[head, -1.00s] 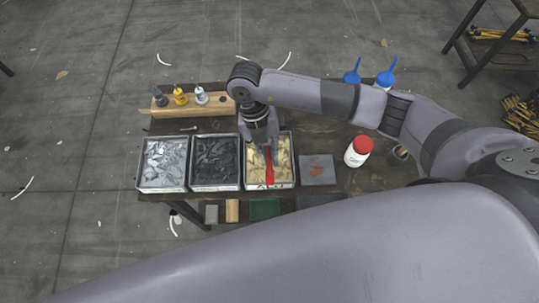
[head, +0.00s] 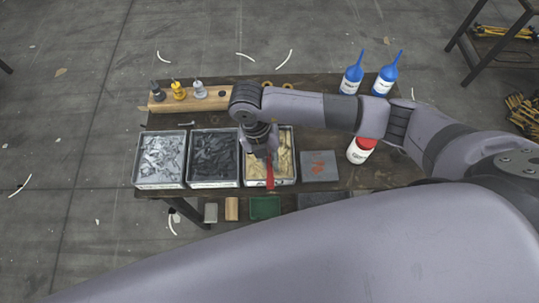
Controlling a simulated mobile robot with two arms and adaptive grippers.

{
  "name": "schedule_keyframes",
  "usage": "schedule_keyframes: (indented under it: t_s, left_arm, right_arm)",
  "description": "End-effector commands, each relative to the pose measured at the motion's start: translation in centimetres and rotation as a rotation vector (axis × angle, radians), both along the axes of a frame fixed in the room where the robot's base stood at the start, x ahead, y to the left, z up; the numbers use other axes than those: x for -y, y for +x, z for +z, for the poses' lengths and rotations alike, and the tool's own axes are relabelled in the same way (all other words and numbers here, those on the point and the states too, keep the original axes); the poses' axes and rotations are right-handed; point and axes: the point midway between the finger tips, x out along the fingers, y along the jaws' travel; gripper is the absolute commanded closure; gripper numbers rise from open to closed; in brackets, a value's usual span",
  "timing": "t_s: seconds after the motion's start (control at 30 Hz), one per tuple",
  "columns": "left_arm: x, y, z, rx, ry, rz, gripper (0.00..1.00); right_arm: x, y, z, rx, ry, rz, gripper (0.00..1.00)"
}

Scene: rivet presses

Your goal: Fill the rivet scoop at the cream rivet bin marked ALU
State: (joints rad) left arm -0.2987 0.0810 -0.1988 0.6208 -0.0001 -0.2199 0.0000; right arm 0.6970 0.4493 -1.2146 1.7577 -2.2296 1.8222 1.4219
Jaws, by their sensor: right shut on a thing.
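The cream rivet bin (head: 285,158) is the rightmost of three bins on the dark table, filled with cream-coloured rivets. Its front label is too small to read now. My right gripper (head: 268,155) reaches down over this bin from above. It is shut on a red tool, which I take for the rivet scoop (head: 270,176). The scoop's red part points toward the bin's front edge. The scoop's far end is hidden by the gripper, so I cannot tell how much it holds. My left gripper is not in view.
A bin of dark rivets (head: 214,157) and a bin of silver rivets (head: 161,158) stand to the left.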

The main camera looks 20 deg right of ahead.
Motion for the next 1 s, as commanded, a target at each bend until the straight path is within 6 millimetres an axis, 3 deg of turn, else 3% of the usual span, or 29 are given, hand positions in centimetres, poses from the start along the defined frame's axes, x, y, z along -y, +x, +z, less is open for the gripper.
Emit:
schedule_keyframes:
  t_s: [0.1, 0.6, 1.0]
  left_arm:
    - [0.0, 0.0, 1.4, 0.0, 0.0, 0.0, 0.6]
    - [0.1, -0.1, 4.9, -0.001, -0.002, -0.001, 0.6]
    - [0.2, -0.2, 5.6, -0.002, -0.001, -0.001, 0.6]
  right_arm:
    - [0.0, -0.2, 1.6, 0.021, -0.004, 0.002, 1.0]
    - [-0.2, -0.8, 5.9, 0.108, -0.031, 0.0, 1.0]
    - [-0.2, -1.0, 7.0, 0.136, -0.039, 0.0, 1.0]
